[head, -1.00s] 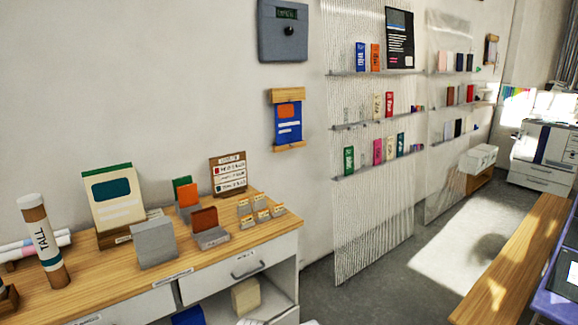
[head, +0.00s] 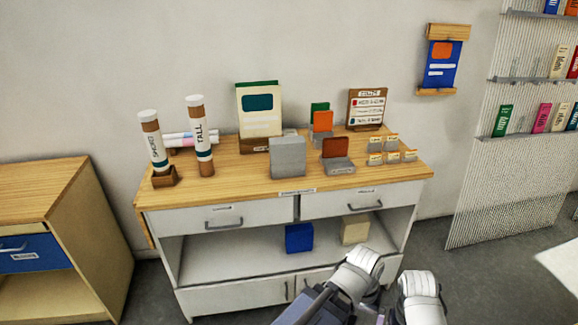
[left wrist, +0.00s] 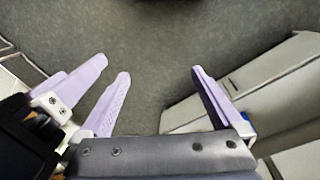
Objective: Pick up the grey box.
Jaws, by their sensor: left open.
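The grey box (head: 288,157) stands upright on the wooden top of the white cabinet, near its front edge and left of a low grey holder with a dark red card. It is plain grey and nothing grips it. My left gripper (left wrist: 163,95) shows in the left wrist view with its two lilac fingers apart and nothing between them, above the grey floor. Another lilac finger at the left of that view appears to belong to my right gripper; its opening cannot be made out. In the head view my arms are low in front of the cabinet, away from the box.
Two labelled tubes (head: 200,140) stand at the left of the cabinet top (head: 235,174). A tall cream and green book (head: 259,115) is behind the box. Small labelled holders (head: 392,156) are at the right. The open shelf below holds a blue box (head: 299,238) and a cream box (head: 355,230).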

